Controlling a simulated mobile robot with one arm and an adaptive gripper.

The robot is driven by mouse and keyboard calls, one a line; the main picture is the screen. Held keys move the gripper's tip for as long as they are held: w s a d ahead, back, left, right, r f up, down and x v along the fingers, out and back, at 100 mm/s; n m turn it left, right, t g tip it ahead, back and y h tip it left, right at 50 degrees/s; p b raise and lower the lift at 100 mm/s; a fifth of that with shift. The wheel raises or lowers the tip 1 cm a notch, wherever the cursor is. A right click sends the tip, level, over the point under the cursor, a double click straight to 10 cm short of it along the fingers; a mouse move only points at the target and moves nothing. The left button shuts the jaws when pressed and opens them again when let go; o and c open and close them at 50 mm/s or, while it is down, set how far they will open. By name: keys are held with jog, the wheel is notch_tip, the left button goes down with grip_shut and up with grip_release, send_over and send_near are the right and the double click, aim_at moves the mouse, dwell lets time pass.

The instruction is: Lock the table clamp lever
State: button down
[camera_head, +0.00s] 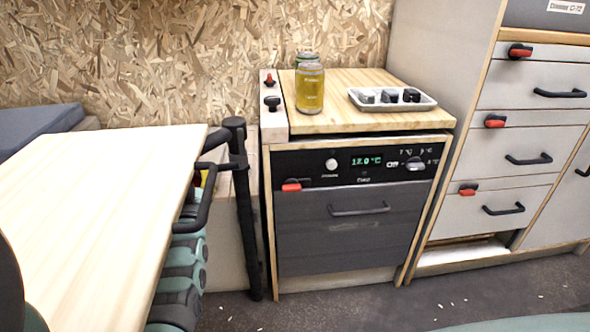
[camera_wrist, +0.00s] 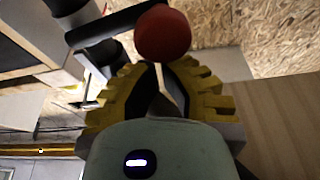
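The table clamp lever shows in the wrist view as a red ball knob (camera_wrist: 163,34) on a black arm (camera_wrist: 105,28). My gripper (camera_wrist: 162,75) has yellow toothed fingers just below the knob in that picture; their tips come close together near it. A narrow gap shows between the fingers, but whether they touch or grip the knob is unclear. In the head view, the pale wooden tabletop (camera_head: 110,205) hides most of my gripper and the knob. A black post (camera_head: 245,210) with black brackets stands at the table's right edge.
White drawers (camera_head: 515,150) are farther right. Dark floor is open in front of them.

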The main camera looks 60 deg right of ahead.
jog(key=n, duration=0.2)
jog(key=f+n+t+y, duration=0.1)
jog(key=f+n, duration=0.1)
jog(key=n, duration=0.1)
jog(key=shift+w+a+n+t+y+b, duration=0.2)
jog(key=shift+n+t+y+b, duration=0.1)
jog(key=shift+t+y+b, duration=0.1)
jog(key=shift+f+n+y, duration=0.4)
jog(key=shift+n, duration=0.3)
jog(key=s+d+f+n+y+b, duration=0.3)
jog(key=f+n, duration=0.4)
jog(key=n, duration=0.6)
jog(key=shift+s+d+f+y+b, duration=0.15)
jog(key=shift+s+d+y+b, duration=0.2)
jog(key=shift+s+y, duration=0.4)
jog(key=shift+w, duration=0.15)
